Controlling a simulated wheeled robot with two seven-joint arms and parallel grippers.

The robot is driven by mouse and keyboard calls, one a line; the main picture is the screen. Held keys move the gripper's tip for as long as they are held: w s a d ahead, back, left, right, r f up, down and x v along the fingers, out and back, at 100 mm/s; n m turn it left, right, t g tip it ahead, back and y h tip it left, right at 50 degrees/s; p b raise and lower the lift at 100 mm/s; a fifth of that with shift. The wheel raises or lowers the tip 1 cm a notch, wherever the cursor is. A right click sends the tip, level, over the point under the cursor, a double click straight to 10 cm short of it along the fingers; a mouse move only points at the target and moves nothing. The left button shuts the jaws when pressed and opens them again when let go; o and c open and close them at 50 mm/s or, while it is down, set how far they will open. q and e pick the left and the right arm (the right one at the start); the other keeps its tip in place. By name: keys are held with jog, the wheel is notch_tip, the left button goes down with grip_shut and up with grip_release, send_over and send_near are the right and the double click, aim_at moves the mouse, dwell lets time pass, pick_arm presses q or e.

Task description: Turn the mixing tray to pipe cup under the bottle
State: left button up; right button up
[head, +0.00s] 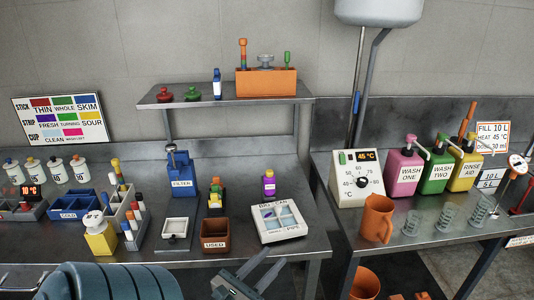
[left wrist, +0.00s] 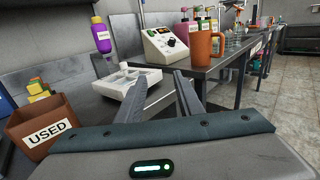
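The mixing tray (head: 281,222) is a white, shallow block with several square wells and lettering that includes PIPE along its front edge. It sits flat near the right front of the left bench and also shows in the left wrist view (left wrist: 122,88). A purple bottle with a yellow band (head: 269,184) stands behind the tray; it also shows in the left wrist view (left wrist: 102,38). I cannot tell which well lies under it. My left gripper (head: 274,260) is in front of the tray, apart from it, with fingers spread and nothing between them. My right gripper is out of view.
A brown USED bin (head: 215,236) stands left of the tray, with a small white dish (head: 176,228) further left. Right of a gap, another bench holds a white dial box (head: 357,180) and an orange jug (head: 376,218).

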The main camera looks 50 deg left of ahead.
pick_arm(q)
jog(key=s+d+b, duration=0.1)
jog(key=s+d, duration=0.2)
jog(key=shift+d, duration=0.1)
dwell(0.5)
dwell(0.6)
